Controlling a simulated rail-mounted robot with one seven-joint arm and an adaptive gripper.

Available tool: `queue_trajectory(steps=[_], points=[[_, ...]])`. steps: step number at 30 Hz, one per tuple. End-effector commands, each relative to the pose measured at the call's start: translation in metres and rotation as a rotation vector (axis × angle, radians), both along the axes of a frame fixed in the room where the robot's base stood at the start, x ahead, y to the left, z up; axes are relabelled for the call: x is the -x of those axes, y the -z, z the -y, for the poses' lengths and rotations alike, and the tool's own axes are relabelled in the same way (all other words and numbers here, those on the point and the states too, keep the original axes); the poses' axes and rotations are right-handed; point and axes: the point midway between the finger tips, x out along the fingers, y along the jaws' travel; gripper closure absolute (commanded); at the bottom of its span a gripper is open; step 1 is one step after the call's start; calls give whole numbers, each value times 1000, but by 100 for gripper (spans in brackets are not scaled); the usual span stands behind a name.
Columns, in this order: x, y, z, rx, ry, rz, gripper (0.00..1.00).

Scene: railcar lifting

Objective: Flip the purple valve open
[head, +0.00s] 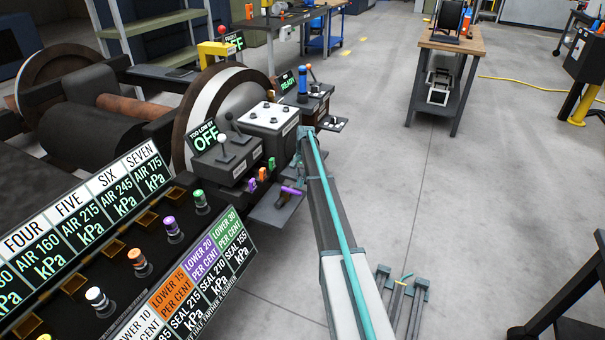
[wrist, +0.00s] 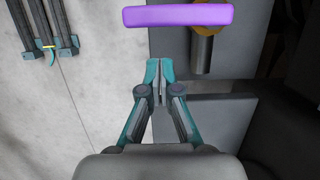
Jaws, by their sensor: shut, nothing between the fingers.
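The purple valve handle (head: 291,190) sits at a small grey bracket low on the control stand in the head view. In the wrist view the purple handle (wrist: 178,16) is a bar lying crosswise near the top edge, beside a brass-coloured fitting (wrist: 203,52). My gripper (wrist: 160,63) is shut and empty, its teal fingertips together. In the wrist view the fingertips point at the handle, with a gap between them in the picture. I cannot tell the depth between them. In the head view the fingers are hard to make out beside the stand.
Small orange (head: 263,174) and green (head: 271,163) handles stand near the purple one, below a black box reading OFF (head: 218,158). A separate purple knob (head: 170,222) is on the labelled panel at the left. Open grey floor (head: 400,170) lies to the right.

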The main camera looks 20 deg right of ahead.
Motion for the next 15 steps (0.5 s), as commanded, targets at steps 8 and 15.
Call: queue_trajectory(steps=[8, 15], points=[[18, -1, -19, 0, 1, 1, 100], [18, -1, -20, 0, 0, 1, 100]])
